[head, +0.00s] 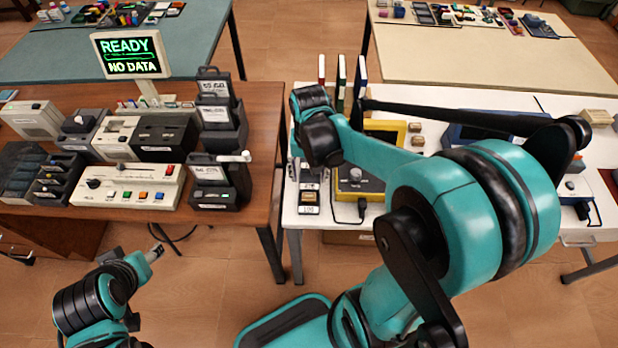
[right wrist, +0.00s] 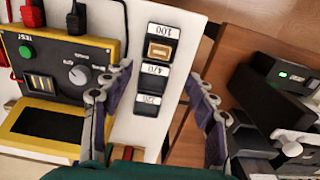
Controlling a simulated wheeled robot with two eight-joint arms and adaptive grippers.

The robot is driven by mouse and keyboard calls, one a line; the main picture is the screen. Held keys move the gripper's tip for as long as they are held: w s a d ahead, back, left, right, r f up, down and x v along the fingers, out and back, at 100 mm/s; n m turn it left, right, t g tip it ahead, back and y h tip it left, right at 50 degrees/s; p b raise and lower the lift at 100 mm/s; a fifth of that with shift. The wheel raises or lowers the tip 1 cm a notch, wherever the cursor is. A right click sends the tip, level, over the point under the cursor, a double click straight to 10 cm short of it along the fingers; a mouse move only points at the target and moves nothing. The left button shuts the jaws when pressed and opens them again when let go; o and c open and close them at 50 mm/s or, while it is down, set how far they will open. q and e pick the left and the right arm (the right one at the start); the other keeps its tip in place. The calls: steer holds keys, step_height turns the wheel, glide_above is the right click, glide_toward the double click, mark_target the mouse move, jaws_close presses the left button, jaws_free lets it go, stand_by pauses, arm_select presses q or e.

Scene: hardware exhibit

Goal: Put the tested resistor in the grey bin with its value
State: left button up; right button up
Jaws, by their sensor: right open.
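The bins (right wrist: 152,78) stand in a row on the white table, with upside-down labels 100, 470 and 220 in the right wrist view. A small tan rectangular piece (right wrist: 159,50), perhaps the resistor, lies in the bin labelled 100. The 100 bin also shows in the head view (head: 309,197). The 470 and 220 bins look empty. My right gripper (right wrist: 158,73) is open, its fingers apart on either side of the bin row in the picture, with nothing between them. In the head view my right arm hides its fingers. My left gripper (head: 154,253) is low at the left, its fingers unclear.
A yellow tester (right wrist: 75,50) with a knob and green button stands beside the bins; it also shows in the head view (head: 360,175). A brown table (head: 60,215) with several devices and a screen (head: 131,54) reading READY, NO DATA stands left, across a gap.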

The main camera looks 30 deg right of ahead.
steer(key=s+a+r+n+t, duration=0.5)
steer(key=a+r+n+t, duration=0.1)
steer(key=a+r+t, duration=0.1)
steer(key=shift+r, duration=0.25)
stand_by(1.3)
